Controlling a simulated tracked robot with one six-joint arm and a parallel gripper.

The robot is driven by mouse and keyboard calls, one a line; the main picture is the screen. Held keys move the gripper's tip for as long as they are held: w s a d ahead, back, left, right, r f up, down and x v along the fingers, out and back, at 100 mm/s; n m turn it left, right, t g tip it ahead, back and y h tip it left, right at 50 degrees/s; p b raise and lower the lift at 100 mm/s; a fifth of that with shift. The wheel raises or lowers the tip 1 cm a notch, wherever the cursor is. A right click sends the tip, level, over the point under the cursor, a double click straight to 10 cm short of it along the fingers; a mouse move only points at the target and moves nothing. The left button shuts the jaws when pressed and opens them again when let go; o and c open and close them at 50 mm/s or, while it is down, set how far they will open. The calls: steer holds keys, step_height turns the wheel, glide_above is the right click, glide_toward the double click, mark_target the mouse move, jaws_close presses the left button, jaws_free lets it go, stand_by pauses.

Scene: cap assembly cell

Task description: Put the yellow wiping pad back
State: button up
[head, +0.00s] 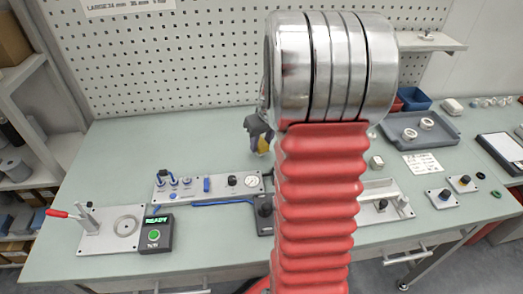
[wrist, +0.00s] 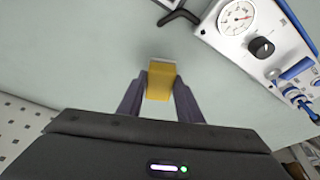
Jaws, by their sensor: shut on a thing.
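The yellow wiping pad (wrist: 160,82) is between the two dark fingers of my gripper (wrist: 159,100) in the wrist view. The fingers are shut on it, and a pale strip shows at its far end. In the head view, part of my gripper (head: 257,130) shows left of my red arm, with a bit of the yellow pad (head: 264,144) at its tip. The pad is over the back middle of the green bench (head: 130,150). I cannot tell its exact height. My arm hides part of the bench behind it.
A panel with a gauge (head: 210,185) lies in front of the pad; it also shows in the wrist view (wrist: 262,40). A toggle-clamp fixture (head: 105,230) and a READY box (head: 156,234) stand front left. A grey tray (head: 420,128) is at right. The back left bench is clear.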

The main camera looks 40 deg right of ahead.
mark_target(261, 151)
steer(key=shift+f, duration=1.85)
steer(key=shift+f, duration=0.1)
steer(key=o, duration=1)
steer(key=v, duration=1.2)
steer(key=shift+a, duration=0.1)
